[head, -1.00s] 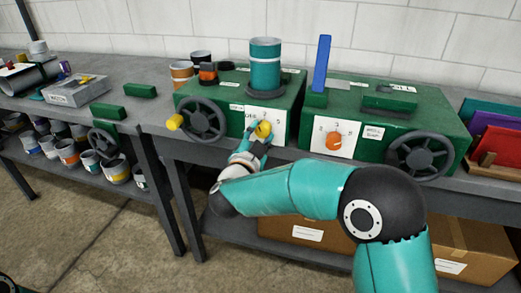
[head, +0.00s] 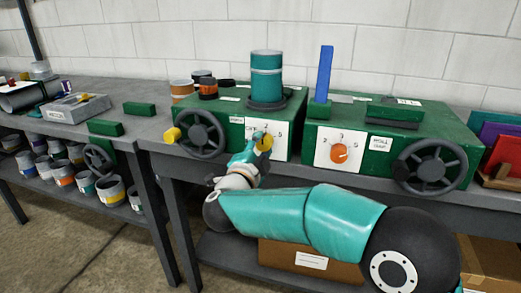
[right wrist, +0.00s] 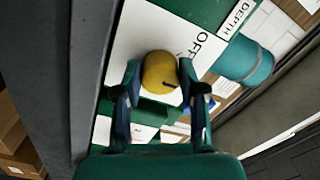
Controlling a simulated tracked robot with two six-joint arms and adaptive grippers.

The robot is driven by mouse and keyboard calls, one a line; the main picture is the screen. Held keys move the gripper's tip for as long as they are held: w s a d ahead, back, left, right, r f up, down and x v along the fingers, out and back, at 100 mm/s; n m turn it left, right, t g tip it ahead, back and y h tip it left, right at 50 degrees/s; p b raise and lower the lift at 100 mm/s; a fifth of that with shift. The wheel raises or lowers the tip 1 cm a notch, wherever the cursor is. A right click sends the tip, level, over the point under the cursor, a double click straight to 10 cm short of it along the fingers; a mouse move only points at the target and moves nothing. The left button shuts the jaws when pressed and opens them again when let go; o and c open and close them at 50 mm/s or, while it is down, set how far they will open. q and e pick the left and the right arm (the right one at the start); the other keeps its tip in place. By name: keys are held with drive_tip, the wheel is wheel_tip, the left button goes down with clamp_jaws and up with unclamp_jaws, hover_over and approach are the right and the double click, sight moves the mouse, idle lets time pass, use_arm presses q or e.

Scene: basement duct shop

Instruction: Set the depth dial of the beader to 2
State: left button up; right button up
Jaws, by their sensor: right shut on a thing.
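A yellow dial (head: 262,142) sits on a white scale plate (head: 281,139) on the front of the left green machine (head: 222,113). In the right wrist view the dial (right wrist: 159,73) lies between my fingertips, beside the words OFF and DEPTH. A dark mark shows on the dial's lower right; the other scale marks are mostly hidden, so I cannot tell its setting. My right gripper (head: 256,143) is shut on the dial; it also shows in the right wrist view (right wrist: 158,82). My left gripper is out of view.
A second green machine (head: 424,139) stands to the right with an orange dial (head: 339,153) and a dark handwheel (head: 430,167). Another handwheel (head: 202,134) is just left of the yellow dial. Paint cans fill the lower shelf at left.

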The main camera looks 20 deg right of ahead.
drive_tip(key=shift+f, duration=0.25)
drive_tip(key=o, duration=1.1)
drive_tip(key=shift+r, duration=0.15)
drive_tip(key=shift+o, duration=0.2)
drive_tip(key=v, duration=1.2)
